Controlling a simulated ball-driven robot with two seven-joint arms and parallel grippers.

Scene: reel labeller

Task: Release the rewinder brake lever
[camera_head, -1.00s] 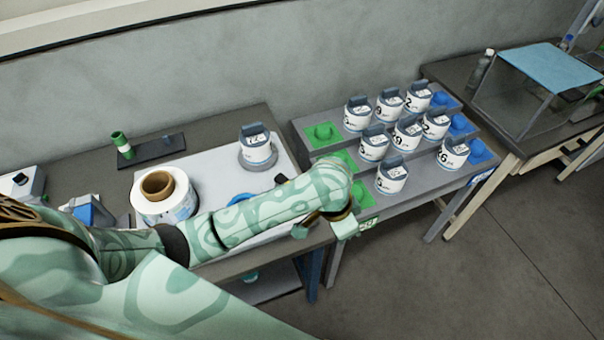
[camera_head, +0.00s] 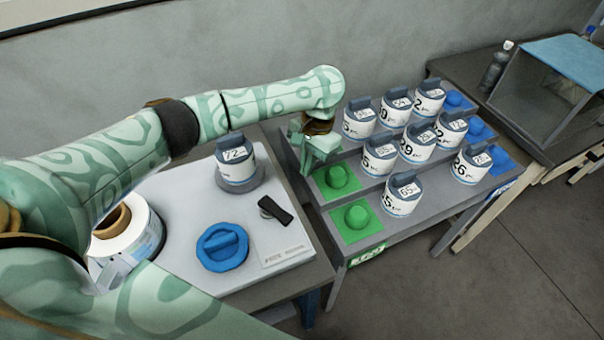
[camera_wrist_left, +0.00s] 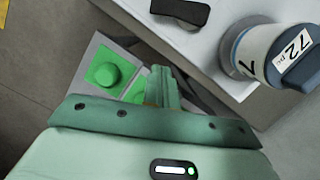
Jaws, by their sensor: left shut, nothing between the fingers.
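The black brake lever (camera_head: 275,209) lies on the white rewinder plate (camera_head: 185,235), slanting from upper left to lower right beside a blue knob (camera_head: 222,247). In the left wrist view the lever (camera_wrist_left: 181,11) shows at the top edge. My left gripper (camera_head: 310,168) is shut and empty, above the left side of the reel rack, up and to the right of the lever and clear of it. Its closed fingers (camera_wrist_left: 161,85) show in the left wrist view over a green pad. My right gripper is not in view.
A reel marked 72 (camera_head: 236,162) stands on a grey spindle behind the lever. A large label roll (camera_head: 130,235) is at left. The rack to the right holds several white reels (camera_head: 401,194) and green pads (camera_head: 357,219). Open floor lies in front.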

